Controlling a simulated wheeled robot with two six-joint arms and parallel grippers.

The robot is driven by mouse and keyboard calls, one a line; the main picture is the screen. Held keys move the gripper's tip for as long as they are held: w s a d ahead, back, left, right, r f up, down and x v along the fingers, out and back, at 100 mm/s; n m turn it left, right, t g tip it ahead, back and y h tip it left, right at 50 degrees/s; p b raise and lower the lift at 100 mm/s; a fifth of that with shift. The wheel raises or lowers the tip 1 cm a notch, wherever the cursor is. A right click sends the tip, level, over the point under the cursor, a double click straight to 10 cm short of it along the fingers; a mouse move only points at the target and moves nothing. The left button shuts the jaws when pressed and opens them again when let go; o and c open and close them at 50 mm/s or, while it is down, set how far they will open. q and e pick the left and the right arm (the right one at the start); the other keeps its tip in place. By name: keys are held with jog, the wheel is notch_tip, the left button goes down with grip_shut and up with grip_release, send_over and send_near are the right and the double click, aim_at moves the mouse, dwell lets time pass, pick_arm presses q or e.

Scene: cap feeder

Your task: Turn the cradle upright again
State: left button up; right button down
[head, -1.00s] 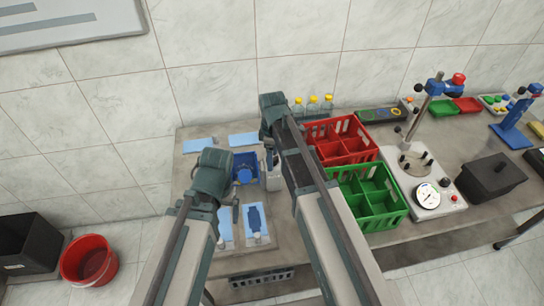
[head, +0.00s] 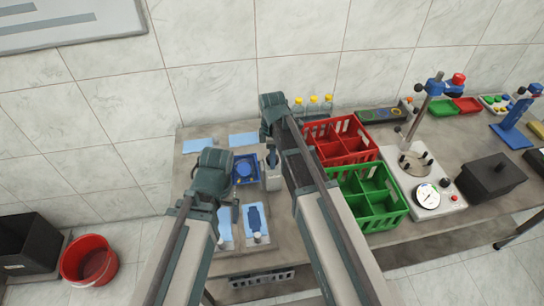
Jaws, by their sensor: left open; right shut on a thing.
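A grey upright stand (head: 273,181) is on the table beside a blue tray (head: 236,181) that has a rounded blue piece in it. I take the small grey part at the top of the stand to be the cradle (head: 272,160); it is too small and covered to tell its exact tilt. My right gripper (head: 272,152) reaches down over the stand and is shut on this part. My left gripper (head: 228,212) is open and empty, low over the front left of the table, left of the stand. Its arm hides part of the table.
Light blue mats (head: 243,139) lie at the back and front left; a dark blue piece (head: 254,218) lies on a front one. A red crate (head: 352,127) and a green crate (head: 390,215) stand close right of my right arm. Yellow-capped bottles (head: 313,105) stand behind.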

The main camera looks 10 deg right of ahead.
jog(key=n, duration=0.7)
jog(key=shift+c, duration=1.8)
grip_release()
jog(key=m, duration=0.7)
